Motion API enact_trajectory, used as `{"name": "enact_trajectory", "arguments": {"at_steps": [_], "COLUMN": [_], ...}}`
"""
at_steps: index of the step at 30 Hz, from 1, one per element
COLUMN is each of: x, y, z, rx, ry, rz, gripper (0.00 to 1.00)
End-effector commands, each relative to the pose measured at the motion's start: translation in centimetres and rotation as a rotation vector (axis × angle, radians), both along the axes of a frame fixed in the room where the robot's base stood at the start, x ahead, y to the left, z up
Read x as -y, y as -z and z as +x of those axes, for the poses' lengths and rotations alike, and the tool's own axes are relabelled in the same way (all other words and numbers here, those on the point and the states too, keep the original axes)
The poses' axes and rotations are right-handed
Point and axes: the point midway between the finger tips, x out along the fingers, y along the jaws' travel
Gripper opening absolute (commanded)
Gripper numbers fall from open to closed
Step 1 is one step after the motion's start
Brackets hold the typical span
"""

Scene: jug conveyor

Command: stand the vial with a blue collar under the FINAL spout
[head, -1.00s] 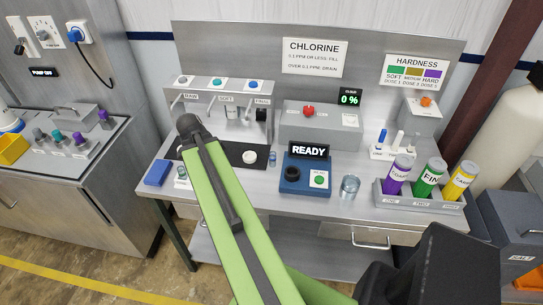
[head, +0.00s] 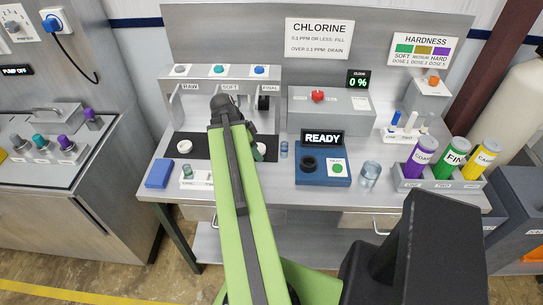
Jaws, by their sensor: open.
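A small clear bluish vial (head: 284,149) stands on the bench just right of the dark mat, left of the blue READY unit. It is too small to make out its collar clearly. The FINAL spout (head: 264,102) is the right-hand, dark spout on the grey dispenser, with a blue button above it. It is right of the SOFT spout, which my arm partly covers. My green arm reaches up over the bench to a dark joint in front of the dispenser. My gripper's fingers cannot be made out; the arm hides what lies behind it.
A dark mat (head: 203,147) lies below the spouts, with a white round piece (head: 184,147) on it. A blue block (head: 159,173) and small white rack (head: 196,175) are at front left. The blue READY unit (head: 322,171), clear beaker (head: 370,173) and coloured bottles stand right.

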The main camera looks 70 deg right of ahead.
Motion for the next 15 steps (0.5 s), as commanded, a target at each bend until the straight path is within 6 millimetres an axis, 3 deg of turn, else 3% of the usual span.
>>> {"name": "enact_trajectory", "arguments": {"at_steps": [3,8,15], "x": [0.0,0.0,2.7], "y": [1.5,1.4,1.3], "z": [0.0,0.1,-2.6], "rx": [0.0,0.0,0.0], "ry": [0.0,-0.003,-0.009], "rz": [0.0,0.0,0.0], "gripper": [0.51,0.51,0.51]}}
